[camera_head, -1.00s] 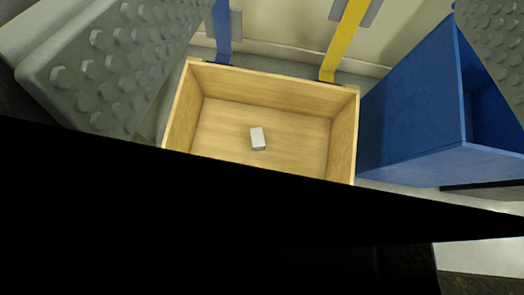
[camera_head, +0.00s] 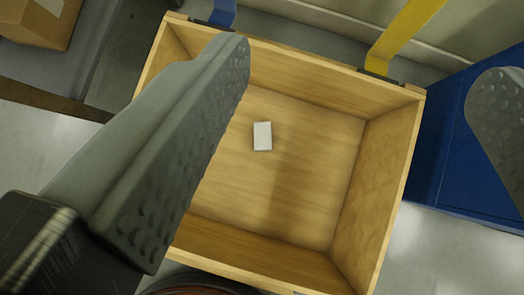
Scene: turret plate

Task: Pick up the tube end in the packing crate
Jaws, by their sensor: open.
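The packing crate (camera_head: 397,160) is an open wooden box seen from above, in the middle of the picture. A small pale grey block, which looks like the tube end (camera_head: 262,136), lies on the crate floor a little left of its middle, clear of the walls. My gripper (camera_head: 358,95) is open and empty. Its left finger reaches over the crate's left side and hides part of that wall and floor. Its right finger shows only in part at the right edge. The block lies between the fingers in the picture, apart from both.
A blue bin (camera_head: 455,150) stands close to the crate's right side. A blue strap (camera_head: 223,13) and a yellow strap (camera_head: 405,35) meet the crate's back rim. A cardboard box (camera_head: 38,20) is at the top left. Pale floor shows at the lower right.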

